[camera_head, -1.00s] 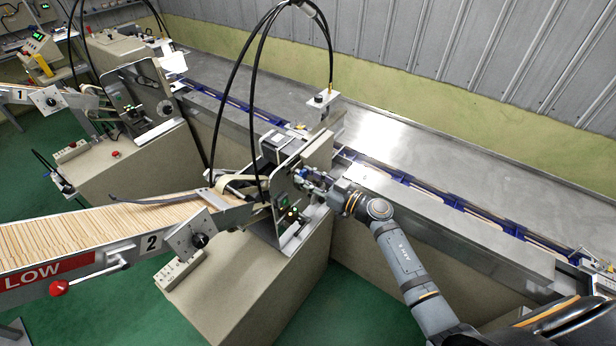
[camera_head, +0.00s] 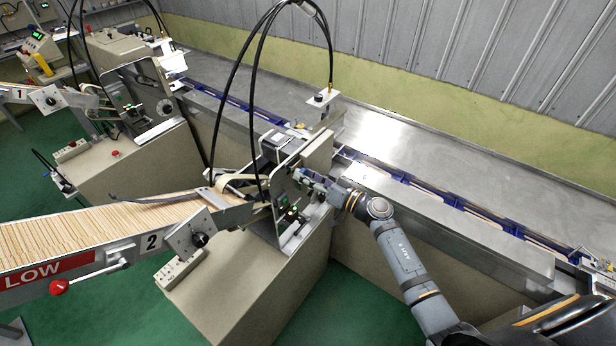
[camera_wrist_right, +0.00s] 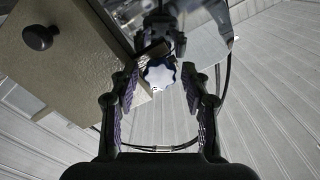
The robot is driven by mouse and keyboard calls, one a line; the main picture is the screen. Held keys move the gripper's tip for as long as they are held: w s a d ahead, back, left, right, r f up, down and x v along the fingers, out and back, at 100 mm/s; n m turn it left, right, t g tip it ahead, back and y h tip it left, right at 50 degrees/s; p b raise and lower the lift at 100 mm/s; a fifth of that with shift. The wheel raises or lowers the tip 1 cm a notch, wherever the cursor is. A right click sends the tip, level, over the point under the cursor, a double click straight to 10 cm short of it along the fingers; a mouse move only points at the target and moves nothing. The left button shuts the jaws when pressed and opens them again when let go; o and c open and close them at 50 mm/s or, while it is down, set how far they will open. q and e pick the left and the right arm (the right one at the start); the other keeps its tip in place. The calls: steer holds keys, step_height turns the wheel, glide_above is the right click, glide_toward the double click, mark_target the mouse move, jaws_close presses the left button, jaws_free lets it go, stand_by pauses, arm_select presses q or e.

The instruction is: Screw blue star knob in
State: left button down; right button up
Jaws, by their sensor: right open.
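The blue star knob (camera_wrist_right: 159,73) shows in the right wrist view, pale blue-white and lobed, ahead of my palm. My right gripper (camera_wrist_right: 160,84) is open, with one finger on each side of the knob. I see no clear finger contact on it. In the head view my right gripper (camera_head: 309,179) is at the upright plate of machine 2 (camera_head: 293,183). There the fingers hide the knob or it is too small to make out. My left gripper is not in view.
A round black knob (camera_wrist_right: 40,37) sits on a beige panel in the wrist view. In the head view, black hoses (camera_head: 252,90) arch above the machine. The stick-filled chute (camera_head: 100,230) lies left, and the conveyor (camera_head: 440,195) runs behind my right arm.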

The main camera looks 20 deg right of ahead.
steer(key=n+b, duration=0.9)
steer(key=n, duration=1.8)
